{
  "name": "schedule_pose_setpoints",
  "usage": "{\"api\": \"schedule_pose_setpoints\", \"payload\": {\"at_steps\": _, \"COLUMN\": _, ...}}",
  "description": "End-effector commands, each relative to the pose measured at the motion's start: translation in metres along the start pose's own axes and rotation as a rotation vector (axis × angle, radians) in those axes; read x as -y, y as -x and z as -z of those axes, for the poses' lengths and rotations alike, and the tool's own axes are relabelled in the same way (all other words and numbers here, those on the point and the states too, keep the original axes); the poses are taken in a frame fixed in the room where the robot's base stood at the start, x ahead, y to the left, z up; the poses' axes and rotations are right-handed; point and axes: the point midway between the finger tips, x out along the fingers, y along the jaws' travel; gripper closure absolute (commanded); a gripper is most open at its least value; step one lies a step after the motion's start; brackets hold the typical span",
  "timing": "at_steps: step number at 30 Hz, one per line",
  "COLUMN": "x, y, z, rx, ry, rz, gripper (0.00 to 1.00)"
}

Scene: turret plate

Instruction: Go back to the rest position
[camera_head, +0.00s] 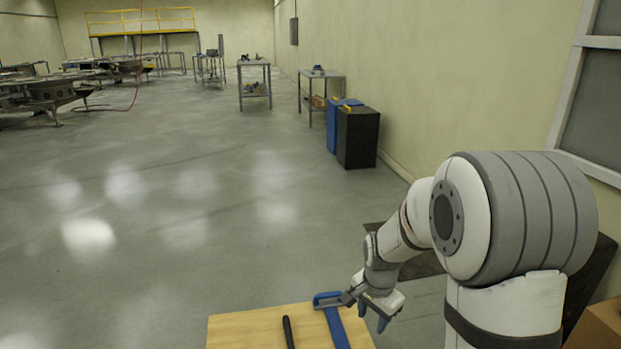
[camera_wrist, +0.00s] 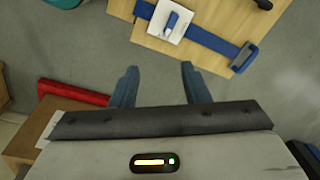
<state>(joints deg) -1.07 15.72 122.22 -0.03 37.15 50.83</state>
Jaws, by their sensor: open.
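My gripper (camera_head: 372,316) is low at the right edge of the wooden tabletop in the head view. In the wrist view, the two blue fingers of my gripper (camera_wrist: 158,72) stand apart, with only bare floor between them. A long blue tool with a loop-shaped end (camera_head: 336,322) lies on the tabletop, just left of my gripper. It also shows at the upper right in the wrist view (camera_wrist: 213,42), apart from the fingers.
The wooden tabletop (camera_head: 240,328) also bears a black rod (camera_head: 288,332). A white plate with a blue part (camera_wrist: 158,27) lies on it in the wrist view. A red item (camera_wrist: 72,93) is at left. Black and blue bins (camera_head: 358,138) stand by the wall.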

Motion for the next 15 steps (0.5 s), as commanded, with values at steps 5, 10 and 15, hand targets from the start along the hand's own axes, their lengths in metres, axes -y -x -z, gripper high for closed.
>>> {"api": "schedule_pose_setpoints", "payload": {"at_steps": 5, "x": -0.027, "y": 0.094, "z": -0.020, "rx": -0.028, "ry": 0.201, "rz": 0.027, "gripper": 0.58}}
{"api": "schedule_pose_setpoints", "payload": {"at_steps": 10, "x": -0.058, "y": 0.162, "z": -0.043, "rx": -0.056, "ry": 0.397, "rz": 0.043, "gripper": 0.58}}
{"api": "schedule_pose_setpoints", "payload": {"at_steps": 15, "x": -0.090, "y": 0.219, "z": -0.068, "rx": -0.086, "ry": 0.592, "rz": 0.053, "gripper": 0.58}}
